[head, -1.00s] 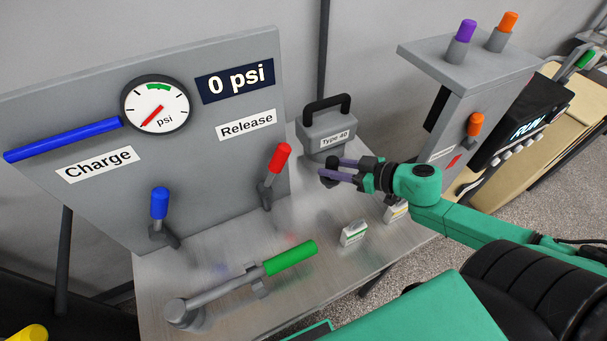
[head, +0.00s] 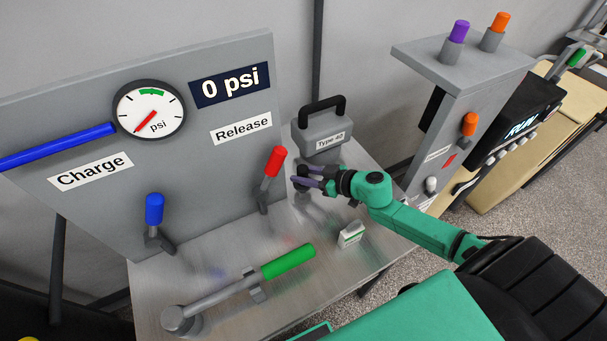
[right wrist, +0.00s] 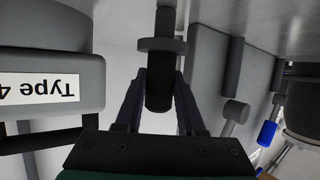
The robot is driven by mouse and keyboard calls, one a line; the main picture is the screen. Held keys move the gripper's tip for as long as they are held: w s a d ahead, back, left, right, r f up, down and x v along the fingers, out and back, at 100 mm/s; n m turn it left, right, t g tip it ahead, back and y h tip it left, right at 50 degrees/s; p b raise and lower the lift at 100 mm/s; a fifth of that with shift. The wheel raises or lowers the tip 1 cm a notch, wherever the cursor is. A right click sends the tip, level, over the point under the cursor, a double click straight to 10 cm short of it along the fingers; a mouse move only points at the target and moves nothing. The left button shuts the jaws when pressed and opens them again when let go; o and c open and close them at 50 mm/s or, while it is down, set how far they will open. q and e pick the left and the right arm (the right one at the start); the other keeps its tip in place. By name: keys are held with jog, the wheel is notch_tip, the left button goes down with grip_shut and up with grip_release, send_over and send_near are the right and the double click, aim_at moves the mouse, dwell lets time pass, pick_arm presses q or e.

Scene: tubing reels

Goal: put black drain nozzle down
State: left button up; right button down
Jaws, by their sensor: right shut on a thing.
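The black drain nozzle (right wrist: 160,92) is a dark cylinder with a wider collar, seen in the right wrist view between the two fingers. My right gripper (head: 302,178) is shut on it. In the head view the gripper is over the back of the metal table (head: 225,262), between the red-handled release lever (head: 271,165) and the grey Type 40 block (head: 322,136). The nozzle is small and mostly hidden there, and I cannot tell whether it touches the table. My left gripper is not in view.
The gauge panel (head: 215,150) stands along the left. A grey post (head: 450,120) with coloured knobs stands at the right.

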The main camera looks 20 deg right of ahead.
jog(key=c, duration=0.5)
grip_release()
